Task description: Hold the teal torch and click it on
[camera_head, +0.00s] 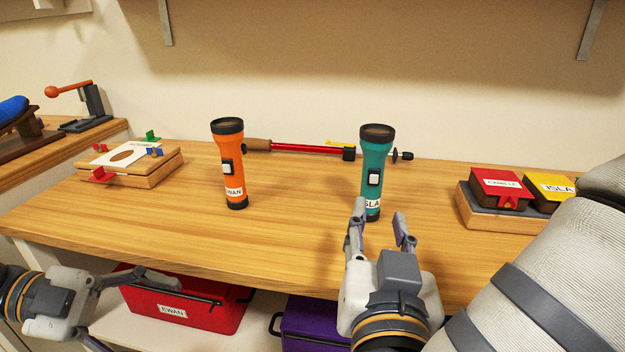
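The teal torch (376,160) stands upright on the wooden table, with a dark head on top, a pale switch on its front and a white label reading "ISLA", partly covered. My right gripper (381,222) is open in front of the torch's lower part, its fingers pointing towards it. No grip on the torch shows. An orange torch (231,160) labelled "EWAN" stands upright to its left. My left gripper (165,284) is low at the left, in front of the table's front edge. Its fingers appear close together, and the gap between them is hard to see.
A red pump-like tool (305,148) lies behind the torches. A wooden box (135,168) with coloured clips is at the left. Red (500,186) and yellow (549,187) boxes sit on a tray at the right. Red (190,300) and purple (312,322) cases are below. The table between the torches is clear.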

